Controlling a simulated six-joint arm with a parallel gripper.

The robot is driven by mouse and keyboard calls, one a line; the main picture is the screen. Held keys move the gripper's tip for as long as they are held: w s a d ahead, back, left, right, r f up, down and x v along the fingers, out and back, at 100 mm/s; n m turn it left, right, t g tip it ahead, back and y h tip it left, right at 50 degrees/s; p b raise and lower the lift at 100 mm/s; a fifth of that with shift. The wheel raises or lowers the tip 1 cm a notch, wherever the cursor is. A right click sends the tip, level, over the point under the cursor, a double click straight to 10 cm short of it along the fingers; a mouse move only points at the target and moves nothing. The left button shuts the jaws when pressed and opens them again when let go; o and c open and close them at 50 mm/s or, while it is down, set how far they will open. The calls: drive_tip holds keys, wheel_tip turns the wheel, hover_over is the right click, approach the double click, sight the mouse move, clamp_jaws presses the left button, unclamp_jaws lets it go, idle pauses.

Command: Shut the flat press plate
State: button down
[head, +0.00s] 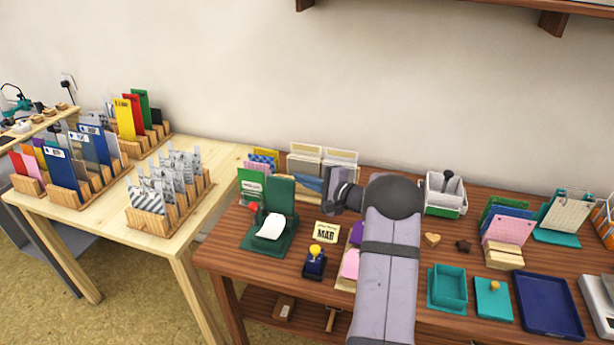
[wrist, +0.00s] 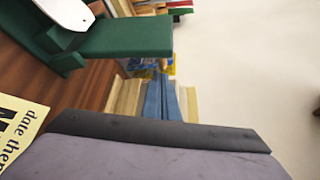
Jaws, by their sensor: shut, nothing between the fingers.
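The green flat press (head: 283,190) stands at the left end of the brown table. Its plate is raised upright at the back, and a white sheet (head: 272,226) lies on its flat base. In the wrist view the raised green plate (wrist: 125,38) shows at upper left, with the white sheet (wrist: 68,12) on the base beside it. My gripper (head: 337,190) is shut and empty. It hangs to the right of the press, apart from it. Its fingertips are small and partly unclear in the head view.
A date sign (head: 326,232) and a blue stamp with a yellow knob (head: 315,261) stand just right of and in front of the press. Card holders (head: 322,160) stand behind. A teal tray (head: 447,288) and blue tray (head: 548,305) lie to the right.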

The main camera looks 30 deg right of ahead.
sight(289, 184)
drive_tip(key=shift+s+a+r, duration=0.15)
drive_tip(key=shift+s+a, duration=0.05)
drive_tip(key=shift+a, duration=0.05)
drive_tip(key=shift+s+a+b, duration=0.1)
drive_tip(key=shift+b, duration=0.55)
drive_tip(key=s+a+n+t+b, duration=0.1)
drive_tip(key=s+n+b, duration=0.1)
drive_tip(key=b, duration=0.8)
drive_tip(key=s+a+r+n+t+b, duration=0.1)
drive_tip(key=a+n+t+b, duration=0.1)
drive_tip(key=b, duration=0.9)
drive_tip(key=shift+s+a+n, duration=0.3)
drive_tip(key=shift+s+n, duration=0.05)
drive_tip(key=shift+n, duration=0.15)
drive_tip(key=shift+s+a+r+b, duration=0.1)
drive_tip(key=shift+s+a+b, duration=0.1)
drive_tip(key=shift+b, duration=0.7)
drive_tip(key=s+a+b, duration=0.1)
drive_tip(key=b, duration=0.3)
drive_tip(key=shift+b, duration=0.35)
drive_tip(key=s+a+n+b, duration=0.1)
drive_tip(key=b, duration=0.3)
drive_tip(key=n+t+y+b, duration=0.1)
drive_tip(key=n+b, duration=0.1)
drive_tip(key=b, duration=0.3)
drive_tip(key=shift+s+a, duration=0.35)
